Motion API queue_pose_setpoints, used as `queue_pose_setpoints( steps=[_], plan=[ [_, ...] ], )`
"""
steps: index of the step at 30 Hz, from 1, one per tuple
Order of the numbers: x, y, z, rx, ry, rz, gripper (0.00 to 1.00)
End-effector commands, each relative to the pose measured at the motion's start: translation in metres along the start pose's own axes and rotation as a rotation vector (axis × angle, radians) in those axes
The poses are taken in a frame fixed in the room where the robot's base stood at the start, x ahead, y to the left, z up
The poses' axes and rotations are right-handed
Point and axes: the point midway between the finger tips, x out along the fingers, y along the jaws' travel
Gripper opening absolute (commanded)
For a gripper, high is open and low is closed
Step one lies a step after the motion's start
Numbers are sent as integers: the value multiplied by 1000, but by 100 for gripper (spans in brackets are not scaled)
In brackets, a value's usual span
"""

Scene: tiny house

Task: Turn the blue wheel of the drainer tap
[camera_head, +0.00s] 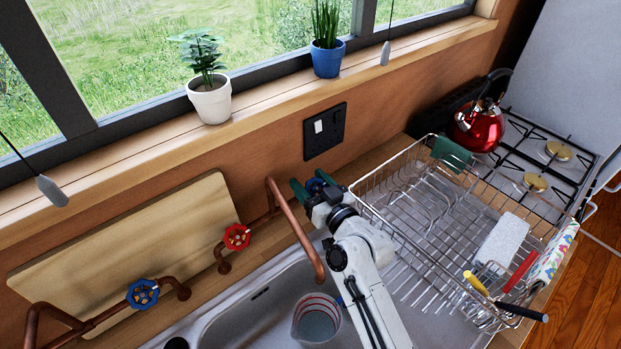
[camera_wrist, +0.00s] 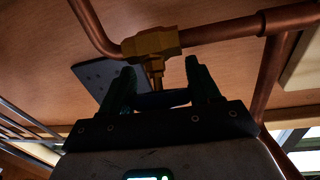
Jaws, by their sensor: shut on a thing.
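The blue wheel (camera_head: 315,186) of the drainer tap is on the copper pipework beside the dish rack, mostly hidden by my gripper (camera_head: 311,182). In the wrist view, the wheel (camera_wrist: 163,99) shows as a dark blue edge between the two green fingers of my gripper (camera_wrist: 160,82). My gripper is shut on the wheel, with a finger on each side. The brass valve body (camera_wrist: 152,44) and its stem stand just beyond the fingertips.
A second blue wheel (camera_head: 143,294) and a red wheel (camera_head: 237,237) sit on pipes at the left. The copper spout (camera_head: 300,232) passes close beside my gripper. A wire dish rack (camera_head: 402,228) stands to the right. A measuring jug (camera_head: 316,319) is in the sink.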

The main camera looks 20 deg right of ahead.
Motion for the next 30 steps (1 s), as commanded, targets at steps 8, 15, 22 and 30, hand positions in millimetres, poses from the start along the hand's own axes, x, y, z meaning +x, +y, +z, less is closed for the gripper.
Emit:
queue_pose_setpoints(
  steps=[8,15,22,30],
  plan=[
    [-1,0,1,18,-1,24,30],
    [-1,0,2,18,-1,24,64],
    [-1,0,1,18,0,23,70],
    [-16,0,1,15,-1,23,70]
  ],
)
